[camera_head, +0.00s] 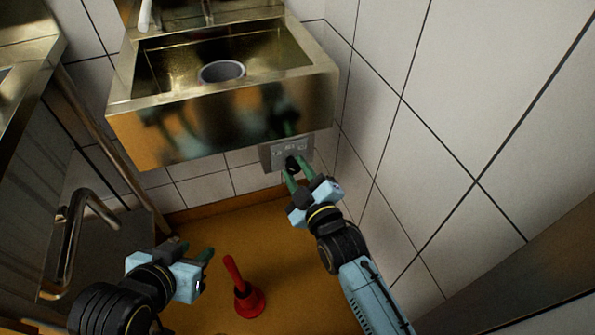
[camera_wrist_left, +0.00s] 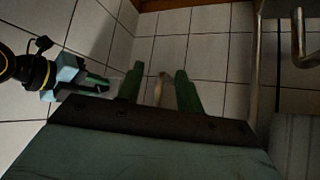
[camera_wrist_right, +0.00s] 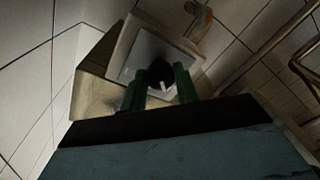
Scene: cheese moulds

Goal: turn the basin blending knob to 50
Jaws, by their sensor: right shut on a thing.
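The blending knob is a small black knob (camera_head: 291,163) on a grey control panel (camera_head: 276,153) under the front of the metal basin (camera_head: 180,125). In the right wrist view the black knob (camera_wrist_right: 161,76), with a pale mark, sits between my green fingers in front of the panel (camera_wrist_right: 135,52). My right gripper (camera_head: 299,170) is shut on the knob; its fingers hide part of it. The number that the knob points to is too small to read. My left gripper (camera_head: 197,250) is away from the basin, low on the left; its fingers stand apart with nothing between them in the left wrist view (camera_wrist_left: 158,88).
A red plunger-like object (camera_head: 247,297) stands on the orange floor (camera_head: 220,225) between my arms. A metal handle or rail (camera_head: 76,220) is at the left. A tiled wall (camera_head: 470,110) closes off the right side.

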